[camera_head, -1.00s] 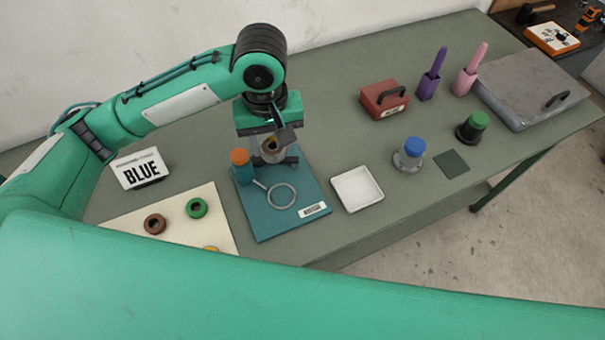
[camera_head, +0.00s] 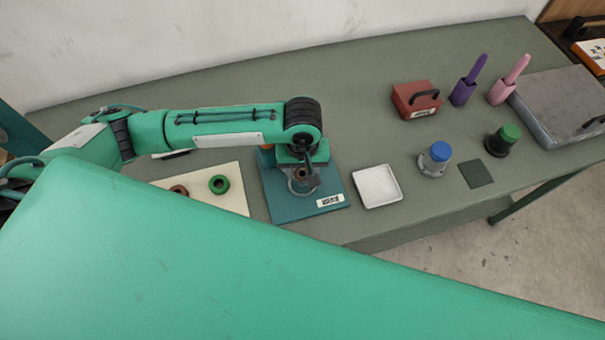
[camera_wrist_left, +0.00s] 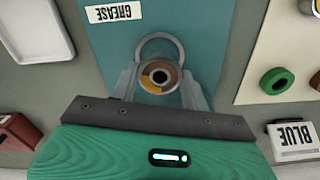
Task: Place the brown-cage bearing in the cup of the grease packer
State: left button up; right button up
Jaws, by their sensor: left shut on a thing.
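The brown-cage bearing (camera_head: 301,173), a small grey ring with a brown inner band, is between the fingers of my left gripper (camera_head: 303,181). The wrist view also shows the bearing (camera_wrist_left: 150,80), with a dark bore. My left gripper is shut on it, over the grease packer (camera_head: 270,205), a teal base with a label. The packer's pale round cup (camera_wrist_left: 160,40) shows just beyond the bearing in the wrist view, partly covered by it. I cannot tell whether the bearing touches the cup. My right gripper is not in view.
A cream mat (camera_head: 236,202) with a green ring (camera_head: 219,185) and a brown ring (camera_head: 180,190) lies left of the packer. A white tray (camera_head: 377,186) stands right of it. A blue-topped piece (camera_head: 435,159) and red box (camera_head: 416,99) are farther right.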

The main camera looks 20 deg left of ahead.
aim_at(303, 174)
pick_arm(q)
notch_tip(303, 174, down, 3)
jog(key=shift+f, duration=0.2)
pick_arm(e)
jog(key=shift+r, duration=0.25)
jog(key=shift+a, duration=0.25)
pick_arm(q)
jog(key=o, duration=1.1)
jog(key=shift+f, duration=0.15)
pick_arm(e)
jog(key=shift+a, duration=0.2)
pick_arm(q)
jog(key=shift+r, duration=0.5)
notch_tip(303, 174, up, 11)
jog(key=shift+f+b, duration=0.2)
jog(key=shift+b, duration=0.7)
jog(key=shift+r, duration=0.4)
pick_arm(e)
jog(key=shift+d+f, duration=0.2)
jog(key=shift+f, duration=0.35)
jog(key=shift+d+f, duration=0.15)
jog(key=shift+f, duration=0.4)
